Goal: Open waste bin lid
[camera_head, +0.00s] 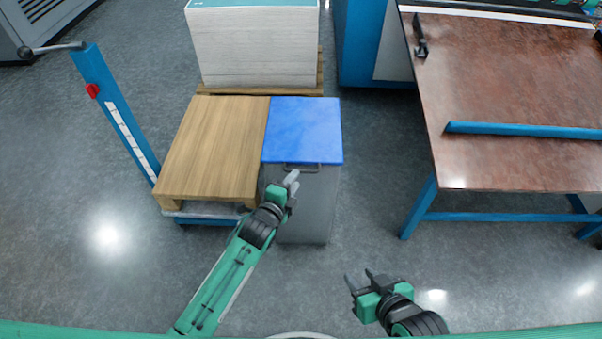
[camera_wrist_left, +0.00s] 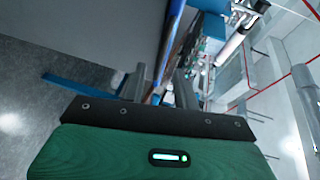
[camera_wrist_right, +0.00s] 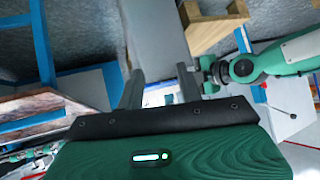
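The waste bin (camera_head: 310,205) is a grey box with a flat blue lid (camera_head: 303,130). The lid lies flat and closed on it. A dark bar handle (camera_head: 300,167) sits at the lid's front edge. My left gripper (camera_head: 291,179) is at the front of the bin, just below the handle. In the left wrist view its fingers (camera_wrist_left: 161,75) stand apart, with the lid's edge region beyond them; whether the handle is between them I cannot tell. My right gripper (camera_head: 358,277) is open and empty, in front and right of the bin, clear of it.
A wooden pallet (camera_head: 212,150) on a blue lift stands directly left of the bin. A tall paper stack (camera_head: 255,50) is behind. A brown-topped table (camera_head: 510,90) with a blue bar (camera_head: 520,130) stands right. Floor between bin and table is free.

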